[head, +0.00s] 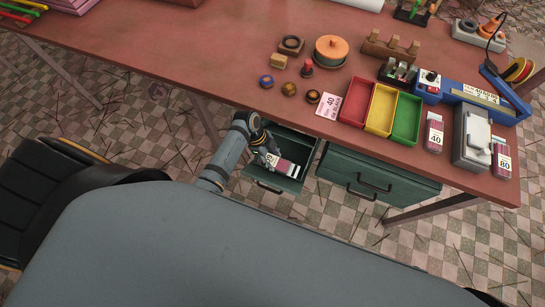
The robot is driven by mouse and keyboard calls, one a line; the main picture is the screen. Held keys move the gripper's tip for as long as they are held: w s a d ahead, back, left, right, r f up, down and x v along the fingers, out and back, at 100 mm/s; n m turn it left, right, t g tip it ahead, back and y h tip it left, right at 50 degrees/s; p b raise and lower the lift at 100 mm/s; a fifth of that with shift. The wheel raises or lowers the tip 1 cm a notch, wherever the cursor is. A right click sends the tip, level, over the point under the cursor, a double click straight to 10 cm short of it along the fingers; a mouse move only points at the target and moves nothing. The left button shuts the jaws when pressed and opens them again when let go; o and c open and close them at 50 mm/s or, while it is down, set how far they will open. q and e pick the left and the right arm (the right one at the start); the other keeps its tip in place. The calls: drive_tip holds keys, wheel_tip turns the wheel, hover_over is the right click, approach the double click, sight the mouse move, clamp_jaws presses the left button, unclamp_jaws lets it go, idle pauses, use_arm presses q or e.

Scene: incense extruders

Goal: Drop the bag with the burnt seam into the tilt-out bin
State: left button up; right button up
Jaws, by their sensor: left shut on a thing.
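The green tilt-out bin (270,187) hangs open under the front edge of the table. My left gripper (270,155) is over the bin's mouth, shut on a small dark red bag with a white label (285,167). The bag is inside the outline of the bin's opening; I cannot tell how far down it is or whether it touches the bin. Its seam is too small to make out. Two similar bags stand on the table at the right, one marked 40 (434,134) and one marked 80 (502,160). My right gripper is out of view.
A closed green drawer (350,172) is right of the bin. On the table are red (356,101), yellow (381,109) and green (406,120) trays, a blue device (480,98) and a grey box (473,137). The table's left part is mostly clear.

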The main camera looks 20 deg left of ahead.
sight(273, 160)
use_arm(q)
drive_tip(key=o, duration=1.3)
drive_tip(key=shift+c, duration=0.2)
wheel_tip(273, 160, up, 3)
drive_tip(key=p, duration=0.3)
drive_tip(key=shift+f, duration=0.15)
wheel_tip(273, 160, up, 7)
drive_tip(key=p, duration=0.7)
drive_tip(key=shift+p, duration=0.35)
